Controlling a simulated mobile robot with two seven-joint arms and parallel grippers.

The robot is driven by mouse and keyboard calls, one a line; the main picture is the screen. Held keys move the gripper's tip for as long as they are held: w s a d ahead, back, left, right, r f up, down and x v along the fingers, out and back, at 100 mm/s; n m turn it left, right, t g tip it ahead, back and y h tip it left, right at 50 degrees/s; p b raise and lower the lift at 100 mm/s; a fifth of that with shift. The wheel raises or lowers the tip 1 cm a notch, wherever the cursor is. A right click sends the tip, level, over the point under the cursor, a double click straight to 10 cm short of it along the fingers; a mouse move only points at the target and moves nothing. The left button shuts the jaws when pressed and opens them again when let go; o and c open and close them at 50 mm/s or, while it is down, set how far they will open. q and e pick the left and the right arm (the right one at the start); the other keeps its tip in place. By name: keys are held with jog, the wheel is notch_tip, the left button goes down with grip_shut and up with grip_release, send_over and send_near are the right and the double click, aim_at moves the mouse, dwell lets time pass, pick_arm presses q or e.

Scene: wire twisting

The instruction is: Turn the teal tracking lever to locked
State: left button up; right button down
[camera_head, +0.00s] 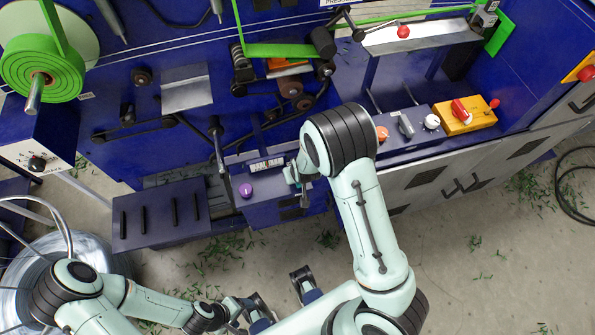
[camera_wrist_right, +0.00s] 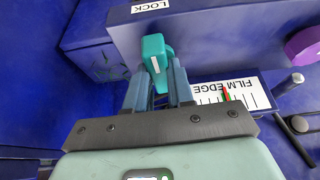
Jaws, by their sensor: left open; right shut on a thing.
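The teal tracking lever (camera_wrist_right: 153,48) sits on the blue panel in the right wrist view, with a white stripe on its face. My right gripper (camera_wrist_right: 158,82) is shut on it, one finger on each side. A white LOCK label (camera_wrist_right: 150,5) is on the panel above the lever. In the head view my right gripper (camera_head: 292,174) is at the small control box, and my forearm hides part of that area. My left gripper (camera_head: 250,309) is open and low at the bottom of the head view, away from the machine.
A FILM EDGE scale (camera_wrist_right: 232,90) with red and green marks lies right of the lever. A purple knob (camera_wrist_right: 305,45) is beyond it; it also shows in the head view (camera_head: 246,190). A dark slotted shelf (camera_head: 160,214) is to the left.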

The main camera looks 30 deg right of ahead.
pick_arm(q)
jog(key=shift+w+r, duration=0.1)
jog(key=shift+r, duration=0.15)
pick_arm(e)
jog(key=shift+s+f+m, duration=0.15)
jog(key=shift+s+m, duration=0.05)
jog(key=shift+m, duration=0.1)
jog(key=c, duration=1)
grip_release()
jog(key=shift+w, duration=0.1)
jog(key=shift+r+p, duration=0.3)
jog(key=shift+r, duration=0.3)
pick_arm(q)
notch_tip(320, 180, up, 6)
jog(key=w+p, duration=0.2)
jog(key=p, duration=0.2)
jog(key=shift+w+f+p, duration=0.2)
jog(key=shift+w+p, duration=0.1)
pick_arm(e)
jog(key=v, duration=1.2)
jog(key=shift+s+a+r, duration=0.1)
jog(key=shift+s+a, duration=0.05)
jog(key=shift+s, duration=0.05)
